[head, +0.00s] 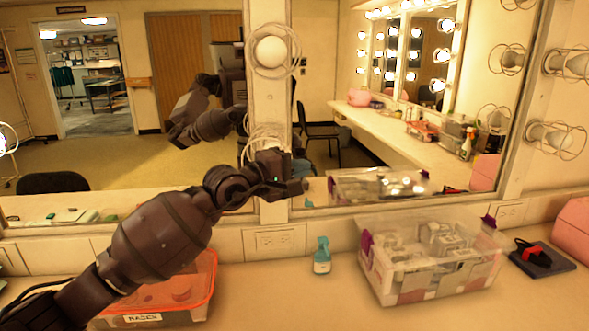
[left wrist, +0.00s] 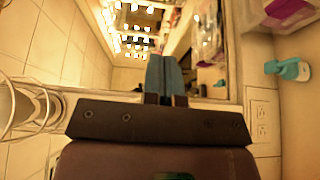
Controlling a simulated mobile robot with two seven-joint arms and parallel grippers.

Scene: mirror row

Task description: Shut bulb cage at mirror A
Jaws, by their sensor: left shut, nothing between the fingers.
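My left gripper (head: 296,187) is in front of the post between two mirrors, its fingers shut and empty, pointing right. In the left wrist view its fingers (left wrist: 165,78) are together. A wire bulb cage (head: 262,137) on the post is just above the gripper, its lower part hidden behind it. In the left wrist view a wire cage (left wrist: 28,112) shows at the left edge, apart from the fingers. Higher on the post, another wire cage surrounds a round bulb (head: 271,52). I cannot tell whether the cages are open or shut, or which mirror is A. My right gripper is not in view.
The counter holds an orange-rimmed bin (head: 190,292) under my left arm, a teal spray bottle (head: 321,256), a clear bin (head: 430,268) and a dark pad (head: 541,260). More caged bulbs (head: 567,62) line the right post. A wall outlet (head: 275,241) is below the gripper.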

